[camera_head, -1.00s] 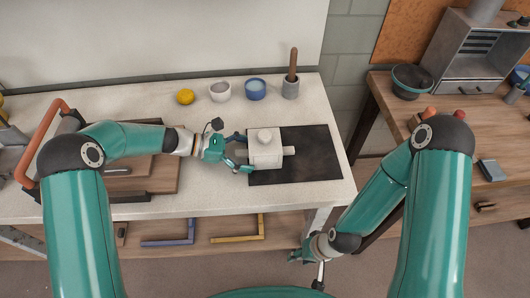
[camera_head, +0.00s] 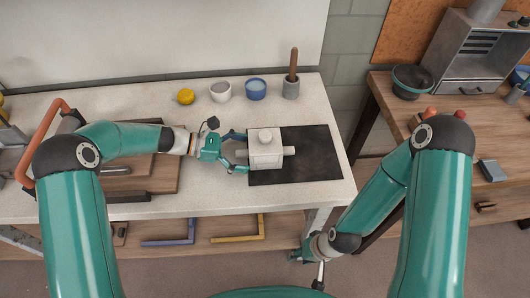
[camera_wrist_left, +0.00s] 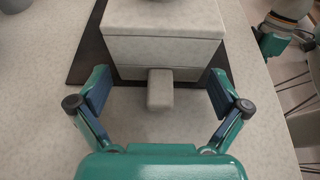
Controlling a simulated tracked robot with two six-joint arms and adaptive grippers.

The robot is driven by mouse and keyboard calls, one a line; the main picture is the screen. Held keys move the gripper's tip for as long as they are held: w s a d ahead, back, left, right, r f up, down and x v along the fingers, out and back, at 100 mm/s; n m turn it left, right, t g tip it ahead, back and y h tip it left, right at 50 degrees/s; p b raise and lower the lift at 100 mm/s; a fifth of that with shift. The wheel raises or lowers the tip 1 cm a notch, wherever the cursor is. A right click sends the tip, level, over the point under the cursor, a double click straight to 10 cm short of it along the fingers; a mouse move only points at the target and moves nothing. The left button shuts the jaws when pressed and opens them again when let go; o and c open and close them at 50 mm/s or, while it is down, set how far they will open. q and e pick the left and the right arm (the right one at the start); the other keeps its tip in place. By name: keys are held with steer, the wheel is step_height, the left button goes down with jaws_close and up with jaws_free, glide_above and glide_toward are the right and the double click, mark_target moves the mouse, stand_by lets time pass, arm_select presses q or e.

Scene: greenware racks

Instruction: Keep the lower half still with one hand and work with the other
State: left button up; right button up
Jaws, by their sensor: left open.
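A pale two-part block (camera_head: 265,152) with a round knob on top stands on a dark mat (camera_head: 318,150). A seam between its upper and lower halves shows in the left wrist view (camera_wrist_left: 163,45). A short lug (camera_wrist_left: 160,90) sticks out of the lower half towards my left gripper, and another lug (camera_head: 289,150) sticks out on the right. My left gripper (camera_head: 243,152) is open beside the block's left side. In the left wrist view its fingers (camera_wrist_left: 158,97) stand on both sides of the lug, apart from it. My right gripper (camera_head: 306,256) hangs low by the table's front right corner; its fingers are unclear.
A yellow ball (camera_head: 186,96), a white bowl (camera_head: 220,92), a blue cup (camera_head: 255,89) and a grey pot with a wooden handle (camera_head: 291,88) stand along the back. A wooden board (camera_head: 150,180) lies on the left. The mat's right part is clear.

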arm_select(q)
steer(key=v, duration=0.5)
steer(key=b+v, duration=0.1)
steer(key=v, duration=1)
steer(key=shift+w+a+f, duration=0.1)
steer(key=shift+a+f, duration=0.2)
steer(key=shift+a, duration=0.1)
steer(key=shift+a+r, duration=0.15)
steer(key=shift+a, duration=0.15)
steer(key=shift+d, duration=0.25)
steer(key=p+x, duration=0.3)
steer(key=x, duration=1.3)
steer(key=shift+d, duration=0.3)
steer(key=shift+c, duration=0.3)
steer(key=c, duration=1.7)
steer(key=o, duration=1.5)
